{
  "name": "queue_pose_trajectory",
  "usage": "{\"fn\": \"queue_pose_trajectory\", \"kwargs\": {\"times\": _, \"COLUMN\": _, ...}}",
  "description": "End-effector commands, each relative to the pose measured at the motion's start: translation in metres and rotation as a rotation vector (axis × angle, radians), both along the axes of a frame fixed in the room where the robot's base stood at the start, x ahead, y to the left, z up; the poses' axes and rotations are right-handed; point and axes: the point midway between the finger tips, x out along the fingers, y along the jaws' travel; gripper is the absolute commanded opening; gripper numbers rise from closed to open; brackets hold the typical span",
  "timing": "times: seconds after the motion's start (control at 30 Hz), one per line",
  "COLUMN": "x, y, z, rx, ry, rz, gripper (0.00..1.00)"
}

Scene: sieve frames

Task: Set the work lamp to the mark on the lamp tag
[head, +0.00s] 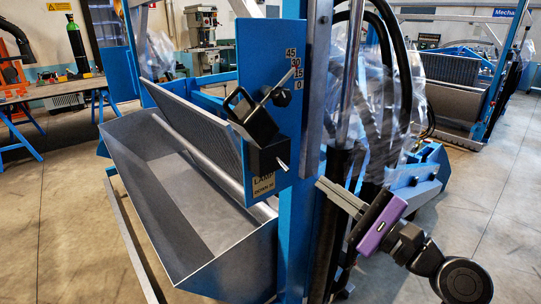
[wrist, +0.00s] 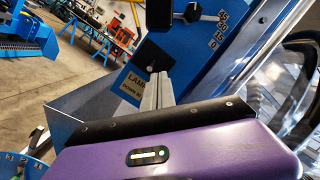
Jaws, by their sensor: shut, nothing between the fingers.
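The black work lamp (head: 250,118) is mounted on a blue plate (head: 262,45), with a grey rod and a dark knob (head: 282,97) beside it. The plate's scale (head: 296,70) reads 45, 30, 15, 0. The rod's tip lies near the upper-middle numbers; I cannot tell the exact one. The scale also shows in the wrist view (wrist: 218,30). The lamp tag (head: 263,185) is below; "LAMP" and "DOWN" are legible, its number is not clear. My gripper (head: 322,184) is shut and empty, right of the tag; its fingers also show in the wrist view (wrist: 158,92).
A black block with a silver pin (head: 268,155) sits under the lamp. A large grey metal trough (head: 190,215) is to the left. A blue post (head: 295,235), black hoses (head: 395,60) and clear plastic wrap stand close to my arm. Open floor (head: 490,215) lies at the right.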

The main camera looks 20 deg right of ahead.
Motion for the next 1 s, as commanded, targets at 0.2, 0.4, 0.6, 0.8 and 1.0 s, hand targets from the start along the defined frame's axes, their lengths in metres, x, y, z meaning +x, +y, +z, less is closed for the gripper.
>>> {"fn": "queue_pose_trajectory", "kwargs": {"times": 0.2, "x": -0.006, "y": 0.014, "z": 0.000, "rx": 0.222, "ry": 0.097, "rz": 0.120, "gripper": 0.00}}
{"fn": "queue_pose_trajectory", "kwargs": {"times": 0.4, "x": 0.005, "y": 0.020, "z": 0.003, "rx": 0.243, "ry": 0.110, "rz": 0.127, "gripper": 0.00}}
{"fn": "queue_pose_trajectory", "kwargs": {"times": 0.6, "x": 0.036, "y": 0.036, "z": 0.011, "rx": 0.241, "ry": 0.109, "rz": 0.127, "gripper": 0.00}}
{"fn": "queue_pose_trajectory", "kwargs": {"times": 0.8, "x": 0.071, "y": 0.053, "z": 0.019, "rx": 0.240, "ry": 0.107, "rz": 0.126, "gripper": 0.00}}
{"fn": "queue_pose_trajectory", "kwargs": {"times": 1.0, "x": 0.078, "y": 0.069, "z": 0.039, "rx": 0.238, "ry": 0.105, "rz": 0.124, "gripper": 0.00}}
